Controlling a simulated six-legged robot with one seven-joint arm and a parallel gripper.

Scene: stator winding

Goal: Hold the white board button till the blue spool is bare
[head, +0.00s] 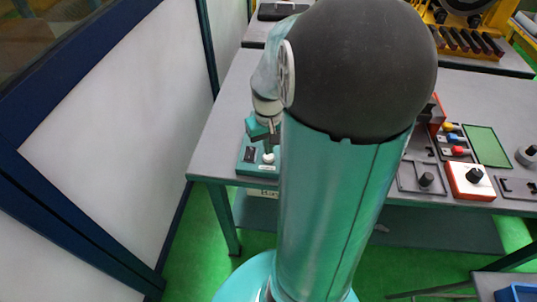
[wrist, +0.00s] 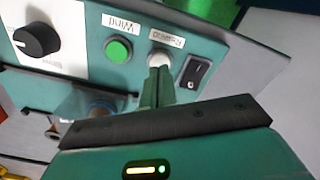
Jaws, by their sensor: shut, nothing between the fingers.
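The teal control board (wrist: 225,55) fills the upper part of the wrist view. Its white button (wrist: 160,57) sits beside an upside-down label that seems to read Rewind. My gripper (wrist: 159,74) is shut and empty, its fingertips right at the white button and covering its near edge. I cannot tell whether the button is pressed in. In the head view, my gripper (head: 267,146) points down at the white button (head: 268,157) on the board. A blue part (wrist: 84,101), perhaps the spool, shows partly behind my gripper; any wire on it is unclear.
A lit green button (wrist: 118,49), a black rocker switch (wrist: 195,74) and a black knob (wrist: 36,40) are near the white button. The grey table (head: 222,135) has free room left of the board. A red box with a knob (head: 470,180) stands to the right.

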